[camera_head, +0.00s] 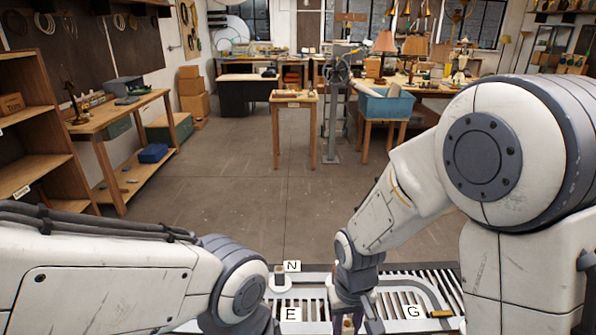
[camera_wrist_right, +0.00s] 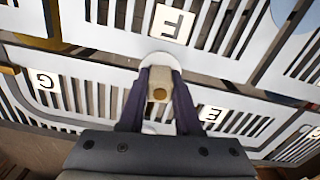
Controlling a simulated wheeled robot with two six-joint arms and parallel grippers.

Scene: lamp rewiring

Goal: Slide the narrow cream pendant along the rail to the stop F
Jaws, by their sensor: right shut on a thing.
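In the right wrist view, my right gripper (camera_wrist_right: 160,98) is shut on a small cream piece with a round brass-coloured end, which I take to be the narrow cream pendant (camera_wrist_right: 160,76). The fingers lie on either side of it, and a white round part shows behind it. The stop label F (camera_wrist_right: 172,24) appears upside down just above the pendant in that picture. In the head view my right gripper (camera_head: 346,322) reaches down over the slatted rail panel (camera_head: 312,305) and hides the pendant. My left arm comes in at the lower left; its fingers are out of the picture.
Labels N (camera_head: 292,266), E (camera_head: 291,314) and G (camera_head: 413,312) sit on the slatted panel. G (camera_wrist_right: 45,82) and E (camera_wrist_right: 213,113) also show in the wrist view. Beyond is open floor with a small wooden table (camera_head: 293,98) and a blue bin (camera_head: 386,104).

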